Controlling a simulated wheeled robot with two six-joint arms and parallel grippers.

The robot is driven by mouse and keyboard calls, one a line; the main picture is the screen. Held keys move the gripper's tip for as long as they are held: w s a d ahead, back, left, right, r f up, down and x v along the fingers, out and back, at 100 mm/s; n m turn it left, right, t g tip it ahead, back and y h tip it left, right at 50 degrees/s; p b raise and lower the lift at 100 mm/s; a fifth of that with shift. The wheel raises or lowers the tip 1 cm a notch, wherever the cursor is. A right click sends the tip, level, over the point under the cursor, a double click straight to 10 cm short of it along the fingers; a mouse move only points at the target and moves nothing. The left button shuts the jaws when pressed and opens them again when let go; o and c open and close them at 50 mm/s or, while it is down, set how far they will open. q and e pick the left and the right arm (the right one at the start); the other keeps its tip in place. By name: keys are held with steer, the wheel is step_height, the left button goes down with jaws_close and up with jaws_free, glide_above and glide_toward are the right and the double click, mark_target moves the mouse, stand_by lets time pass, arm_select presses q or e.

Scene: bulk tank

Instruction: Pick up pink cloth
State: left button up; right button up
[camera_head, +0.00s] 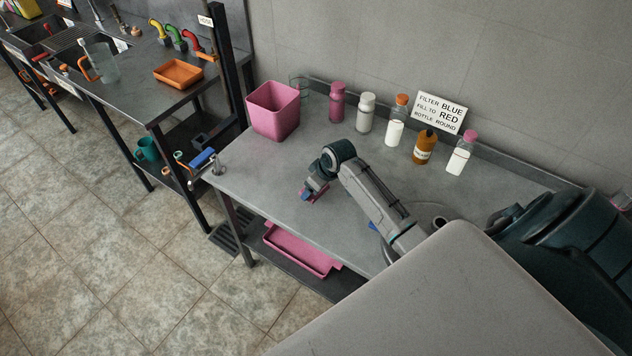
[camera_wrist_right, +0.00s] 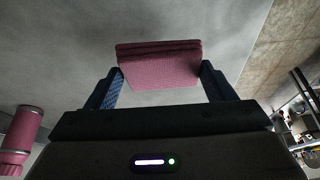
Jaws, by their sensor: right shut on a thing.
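The folded pink cloth (camera_wrist_right: 160,64) is between the two blue-padded fingers of my right gripper (camera_wrist_right: 161,80) in the right wrist view. The gripper is shut on it, with a finger at each side. In the head view my right gripper (camera_head: 312,190) is over the left part of the grey worktop (camera_head: 262,188), and a small piece of the pink cloth (camera_head: 319,196) shows at its tip. The gripper hides the rest of the cloth there. I cannot tell whether the cloth touches the worktop. My left gripper is not in view.
A pink bin (camera_head: 273,112) stands at the worktop's back left. Several bottles, including a pink one (camera_head: 337,103), line the back near a sign (camera_head: 441,112). A pink tray (camera_head: 298,250) is on the shelf below.

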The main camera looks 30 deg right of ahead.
steer(key=s+a+b, duration=0.1)
steer(key=s+a, duration=0.1)
steer(key=s, duration=0.2)
steer(key=s+a+b, duration=0.1)
steer(key=s+a, duration=0.1)
steer(key=s, duration=0.3)
steer(key=s+a+r+b, duration=0.1)
steer(key=s+a+b, duration=0.1)
steer(key=s, duration=0.2)
steer(key=shift+s, duration=0.25)
steer(key=shift+s+a+r, duration=0.2)
steer(key=shift+s, duration=0.4)
